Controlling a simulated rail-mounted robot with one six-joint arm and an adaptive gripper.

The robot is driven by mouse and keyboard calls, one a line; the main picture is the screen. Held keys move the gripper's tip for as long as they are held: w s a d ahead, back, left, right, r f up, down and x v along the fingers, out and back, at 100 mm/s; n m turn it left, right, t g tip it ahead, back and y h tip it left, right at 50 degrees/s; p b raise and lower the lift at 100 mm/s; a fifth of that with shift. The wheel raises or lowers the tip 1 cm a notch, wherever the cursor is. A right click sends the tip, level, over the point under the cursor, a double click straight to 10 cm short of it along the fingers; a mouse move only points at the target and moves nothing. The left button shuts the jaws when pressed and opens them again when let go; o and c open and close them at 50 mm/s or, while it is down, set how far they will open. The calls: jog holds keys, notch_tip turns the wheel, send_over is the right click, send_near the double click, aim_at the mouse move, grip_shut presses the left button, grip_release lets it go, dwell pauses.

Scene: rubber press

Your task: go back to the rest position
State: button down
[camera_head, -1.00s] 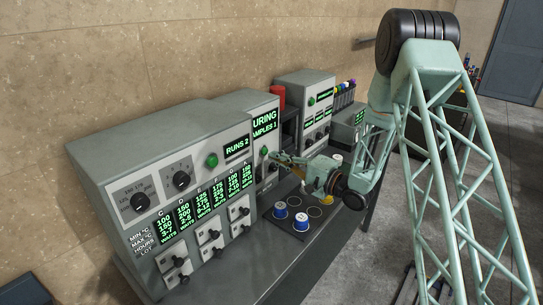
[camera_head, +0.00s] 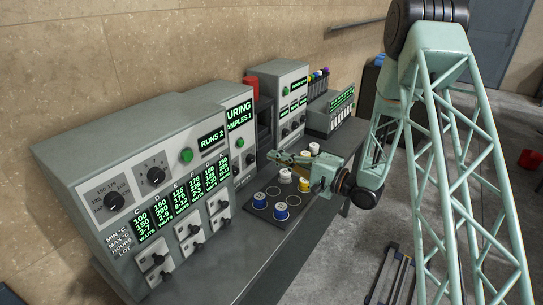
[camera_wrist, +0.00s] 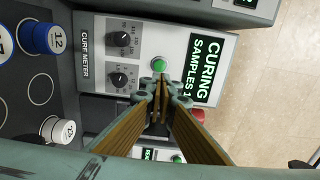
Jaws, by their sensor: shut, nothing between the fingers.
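My gripper (camera_head: 275,156) is held above the bench, in front of the control panels, pointing left toward the cure meter panel. In the wrist view my gripper (camera_wrist: 160,92) has its fingertips together with nothing between them. Beyond the fingertips are the green button (camera_wrist: 159,65) and the "CURING SAMPLES 1" display (camera_wrist: 202,65) of the cure meter (camera_wrist: 150,45). The fingertips appear in front of the panel; I cannot tell the exact gap.
A dark tray (camera_head: 268,228) with several blue-, white- and yellow-topped sample pots lies on the bench below my gripper. The large control cabinet (camera_head: 130,130) reads "RUNS 2". More instruments (camera_head: 278,75) stand at the back.

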dwell(0.5)
jog(key=d+r+n+h+b, duration=0.2)
jog(key=d+r+n+h, duration=0.1)
jog(key=d+r+h, duration=0.8)
jog(key=s+d+r+n+h+b, duration=0.1)
jog(key=s+d+r+h, duration=0.1)
jog(key=s+d+r, duration=0.35)
jog(key=s+d+r+h, duration=0.2)
jog(key=s+d, duration=0.1)
jog(key=s, duration=0.6)
jog(key=s+a+n+g+b, duration=0.2)
jog(key=s+g, duration=0.4)
jog(key=s, duration=3.5)
jog(key=shift+s+a+n+g, duration=0.3)
jog(key=shift+a+n, duration=0.05)
jog(key=shift+n, duration=0.25)
